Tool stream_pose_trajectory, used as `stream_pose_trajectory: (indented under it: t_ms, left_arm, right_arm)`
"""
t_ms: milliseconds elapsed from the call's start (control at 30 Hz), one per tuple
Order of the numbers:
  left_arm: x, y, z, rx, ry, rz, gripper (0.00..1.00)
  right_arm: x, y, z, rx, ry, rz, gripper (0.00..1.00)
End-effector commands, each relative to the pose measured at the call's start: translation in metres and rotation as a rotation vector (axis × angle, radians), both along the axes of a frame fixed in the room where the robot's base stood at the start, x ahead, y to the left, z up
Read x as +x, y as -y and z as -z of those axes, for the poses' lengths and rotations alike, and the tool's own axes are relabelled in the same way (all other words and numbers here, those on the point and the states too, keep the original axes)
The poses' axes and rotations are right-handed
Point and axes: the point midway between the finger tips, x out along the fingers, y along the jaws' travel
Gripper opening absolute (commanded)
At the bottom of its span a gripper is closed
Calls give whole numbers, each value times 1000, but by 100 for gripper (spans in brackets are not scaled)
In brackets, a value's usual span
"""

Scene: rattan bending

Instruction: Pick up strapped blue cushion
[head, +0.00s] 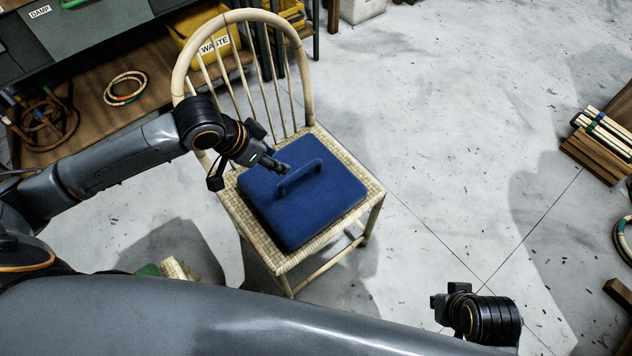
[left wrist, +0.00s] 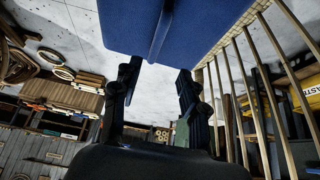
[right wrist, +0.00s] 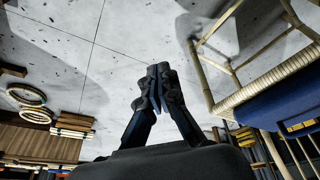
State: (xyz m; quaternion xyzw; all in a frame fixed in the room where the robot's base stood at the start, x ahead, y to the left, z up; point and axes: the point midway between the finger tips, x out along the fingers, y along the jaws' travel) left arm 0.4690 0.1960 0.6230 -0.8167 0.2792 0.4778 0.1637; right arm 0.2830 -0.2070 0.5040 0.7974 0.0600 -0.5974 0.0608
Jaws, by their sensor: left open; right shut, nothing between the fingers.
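The blue cushion (head: 325,205) lies flat on the woven seat of a rattan chair (head: 372,205). Its raised strap (head: 300,176) forms a loop across the top. My left gripper (head: 280,167) is open at the strap's left end. In the left wrist view the cushion (left wrist: 220,22) is close, and the strap (left wrist: 161,35) runs toward the gap between the open fingers. Contact cannot be told. My right gripper (right wrist: 158,75) is shut and empty, well apart from the cushion, over bare floor. The cushion's edge (right wrist: 285,100) shows at right in the right wrist view.
The chair's spindled backrest (head: 240,15) rises behind the cushion, close to my left wrist. A workbench with a yellow waste bin (head: 205,38) stands at back left. Bundled sticks (head: 605,130) sit on wood at the right. The floor (head: 460,150) between is clear.

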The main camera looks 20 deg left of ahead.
Motion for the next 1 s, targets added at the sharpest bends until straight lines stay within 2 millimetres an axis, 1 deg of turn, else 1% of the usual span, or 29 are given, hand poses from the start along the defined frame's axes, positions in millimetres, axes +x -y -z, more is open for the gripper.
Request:
stream_pose_trajectory:
  t_ms: [167,200,300,400,633,733,800,1000]
  left_arm:
    - [8,9,25,0,-5,4,43]
    - [11,12,33,-1,-4,4,43]
    - [19,18,50,-2,-3,4,43]
    - [26,23,62,-1,-1,3,43]
    - [32,28,76,0,-1,4,43]
    - [35,34,88,-2,-1,5,43]
    - [38,35,91,0,0,4,43]
    - [44,42,106,-1,0,3,43]
  right_arm:
    - [-8,1,-27,3,19,2,0]
    - [-9,1,-28,3,19,2,0]
    - [-11,2,-30,2,21,2,0]
    - [-11,2,-25,2,20,2,0]
    - [-9,1,-21,4,31,2,0]
    - [4,-3,-17,16,87,-3,0]
    - [17,-6,-22,27,145,-6,0]
    - [56,-19,-35,68,336,-21,0]
